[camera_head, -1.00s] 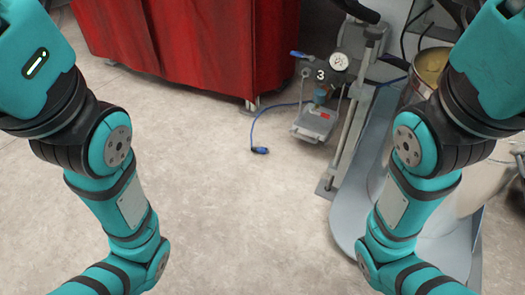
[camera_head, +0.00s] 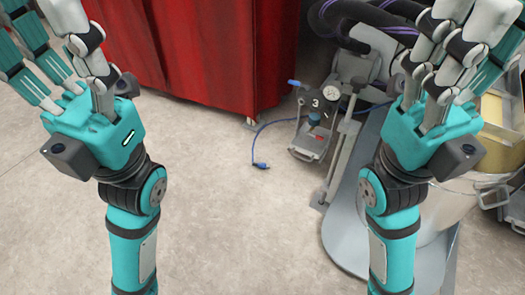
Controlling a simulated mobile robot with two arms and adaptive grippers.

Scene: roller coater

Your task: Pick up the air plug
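The air plug (camera_head: 261,165) is a small blue plug at the end of a thin blue hose. It lies on the grey floor near the middle of the view, apart from both grippers. My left gripper (camera_head: 62,58) is at the upper left with its fingers pointing up and spread apart, empty. My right gripper (camera_head: 458,62) is at the upper right, fingers also up and apart, with nothing visible in it. Some fingertips are cut off by the top edge.
The blue hose (camera_head: 257,131) runs to a regulator unit marked 3 (camera_head: 316,100) with a gauge. A red curtain (camera_head: 205,60) hangs behind. At right stand a grey machine base (camera_head: 345,235) and a metal bucket (camera_head: 440,205). The floor around the plug is clear.

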